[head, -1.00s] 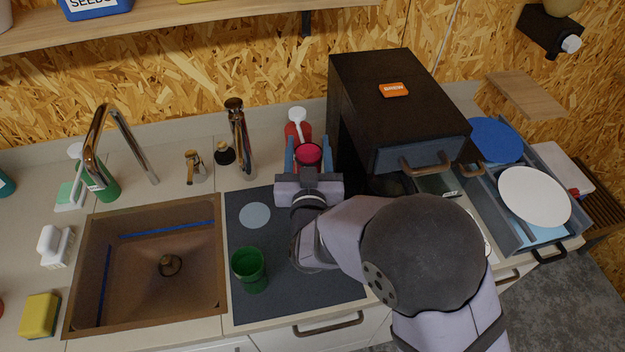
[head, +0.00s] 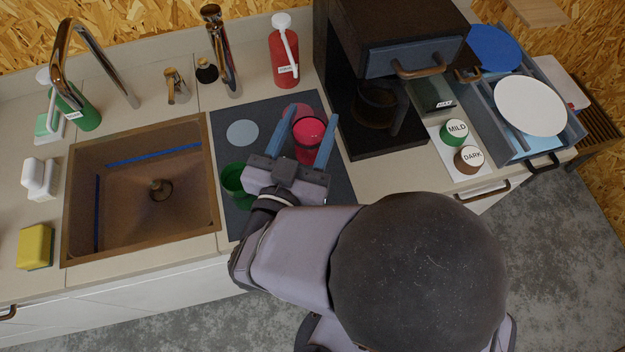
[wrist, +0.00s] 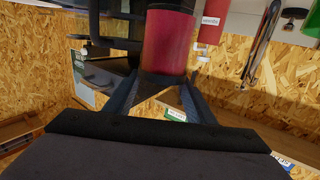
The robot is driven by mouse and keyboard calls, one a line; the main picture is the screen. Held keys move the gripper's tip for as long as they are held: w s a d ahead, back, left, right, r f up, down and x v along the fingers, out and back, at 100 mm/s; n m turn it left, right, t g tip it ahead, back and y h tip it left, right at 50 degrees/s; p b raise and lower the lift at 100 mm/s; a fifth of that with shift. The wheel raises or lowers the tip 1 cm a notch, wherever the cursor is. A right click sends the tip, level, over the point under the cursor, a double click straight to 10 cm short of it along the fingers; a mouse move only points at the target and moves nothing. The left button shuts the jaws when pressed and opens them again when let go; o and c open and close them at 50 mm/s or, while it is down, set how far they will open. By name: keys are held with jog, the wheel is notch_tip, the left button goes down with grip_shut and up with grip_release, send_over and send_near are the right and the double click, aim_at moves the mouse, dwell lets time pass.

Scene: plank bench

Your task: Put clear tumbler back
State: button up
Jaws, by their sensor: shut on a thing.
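My gripper (head: 305,128) is shut on a red tumbler (head: 307,150), one blue finger on each side. The tumbler is over the dark mat (head: 232,116), close to a pink round spot (head: 292,112); I cannot tell its height above the mat. The red tumbler also fills the upper middle of the wrist view (wrist: 166,40). A green tumbler (head: 232,180) stands on the mat left of my gripper, partly hidden by it. A pale round spot (head: 242,133) on the mat is bare. I see no clear tumbler.
The sink (head: 150,195) is left of the mat. A black coffee machine (head: 345,130) with a glass carafe stands close on the right. A red pump bottle (head: 285,58) and a tall faucet (head: 222,55) are behind the mat. An open drawer (head: 520,145) holds plates at far right.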

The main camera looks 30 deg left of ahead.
aim_at(309, 158)
jog(key=shift+s+d+h, duration=0.3)
jog(key=shift+s+d, duration=0.05)
jog(key=shift+d, duration=0.2)
jog(key=shift+f, duration=2.9)
jog(key=shift+f, duration=0.1)
jog(key=shift+f+p, duration=0.35)
jog(key=shift+f, duration=1.65)
jog(key=shift+f, duration=0.1)
jog(key=shift+f, duration=0.1)
jog(key=o, duration=1.4)
